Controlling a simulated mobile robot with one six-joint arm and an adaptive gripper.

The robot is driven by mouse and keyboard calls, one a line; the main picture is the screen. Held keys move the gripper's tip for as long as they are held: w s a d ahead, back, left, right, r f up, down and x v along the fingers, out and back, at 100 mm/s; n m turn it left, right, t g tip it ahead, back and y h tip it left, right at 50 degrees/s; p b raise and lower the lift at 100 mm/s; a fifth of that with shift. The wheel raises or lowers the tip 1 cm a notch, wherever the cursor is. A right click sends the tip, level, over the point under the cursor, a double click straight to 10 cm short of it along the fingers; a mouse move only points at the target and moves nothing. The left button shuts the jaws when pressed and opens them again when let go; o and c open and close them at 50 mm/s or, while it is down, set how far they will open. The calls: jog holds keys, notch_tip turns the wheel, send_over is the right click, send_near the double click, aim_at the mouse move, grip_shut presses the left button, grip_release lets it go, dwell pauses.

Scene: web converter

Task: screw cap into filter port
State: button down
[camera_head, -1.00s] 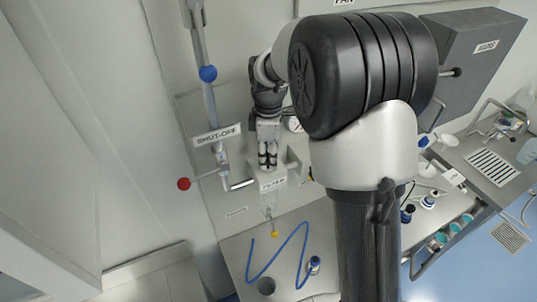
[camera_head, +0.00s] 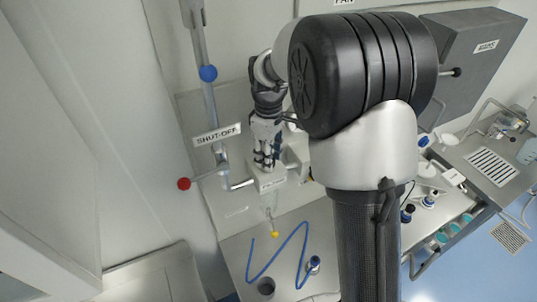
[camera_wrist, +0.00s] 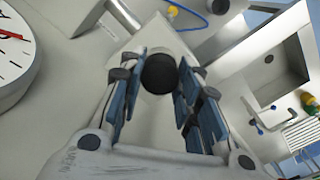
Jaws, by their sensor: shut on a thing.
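My gripper (camera_head: 266,163) points down at a pale labelled block (camera_head: 270,182) on the wall-side panel. In the wrist view, the blue-padded fingers of my gripper (camera_wrist: 158,85) are shut on a dark round cap (camera_wrist: 160,74). The cap sits between the fingertips. In the head view the fingers hide the cap, and any port opening under it is hidden too. I cannot tell how deep the cap sits.
A pipe with a blue knob (camera_head: 208,73), a SHUT-OFF sign (camera_head: 218,135) and a red-knobbed lever (camera_head: 184,184) stand left of my gripper. A round gauge (camera_wrist: 12,50) is close in the wrist view. A blue tube (camera_head: 262,272) lies on the bench below.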

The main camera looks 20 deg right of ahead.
jog(key=m, duration=0.4)
jog(key=c, duration=1.2)
grip_release()
jog(key=shift+c, duration=0.2)
jog(key=n, duration=0.4)
